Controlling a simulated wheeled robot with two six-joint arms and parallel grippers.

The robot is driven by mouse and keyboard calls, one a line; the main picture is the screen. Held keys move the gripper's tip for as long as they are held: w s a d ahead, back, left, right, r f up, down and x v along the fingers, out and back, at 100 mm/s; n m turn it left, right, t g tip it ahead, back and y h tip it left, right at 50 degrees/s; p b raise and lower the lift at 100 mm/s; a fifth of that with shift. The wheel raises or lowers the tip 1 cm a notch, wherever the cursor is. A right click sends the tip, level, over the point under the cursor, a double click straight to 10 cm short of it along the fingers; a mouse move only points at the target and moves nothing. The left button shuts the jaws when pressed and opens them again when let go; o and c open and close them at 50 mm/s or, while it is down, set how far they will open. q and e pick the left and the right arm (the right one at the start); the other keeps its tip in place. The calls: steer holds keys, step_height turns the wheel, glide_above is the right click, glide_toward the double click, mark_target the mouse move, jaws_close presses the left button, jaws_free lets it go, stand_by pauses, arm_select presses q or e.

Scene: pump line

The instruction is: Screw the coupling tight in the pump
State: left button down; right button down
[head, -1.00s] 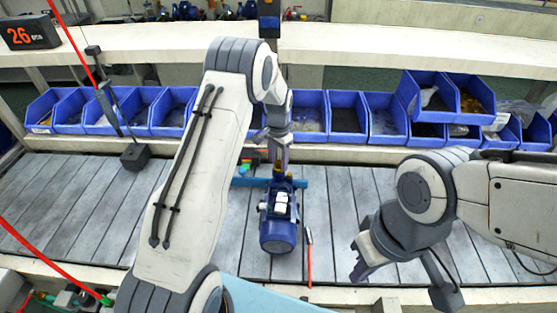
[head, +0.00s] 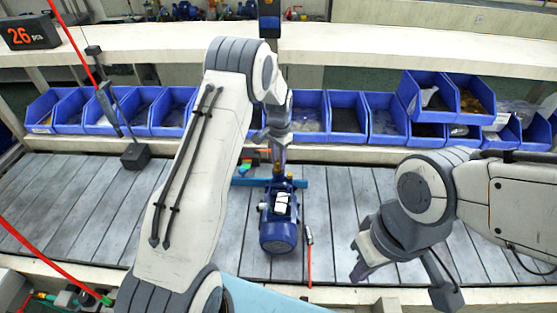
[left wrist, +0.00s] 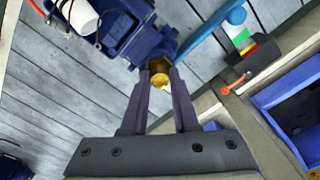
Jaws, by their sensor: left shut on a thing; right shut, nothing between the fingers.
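The blue pump (head: 278,236) stands on the grey slatted surface in the middle of the head view. It also shows in the left wrist view (left wrist: 125,35) at the upper left. The coupling (left wrist: 160,80) is a brass-coloured piece between the fingertips of my left gripper (left wrist: 161,72), at the pump's end. My left gripper (head: 279,168) is shut on it, pointing down at the pump's far end. How deep the coupling sits is hidden. My right gripper (head: 361,262) is shut and empty, to the right of the pump and apart from it.
Blue bins (head: 308,112) line the back of the surface, some stacked at the right. A blue bar (head: 242,182) lies by the pump's far end. A red-handled tool (head: 309,262) is right of the pump. A dark block (head: 135,157) stands at the left.

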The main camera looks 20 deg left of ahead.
arm_select(q)
steer(key=shift+f+m, duration=0.1)
steer(key=shift+m, duration=1.6)
steer(key=shift+m, duration=1.7)
steer(key=m, duration=0.3)
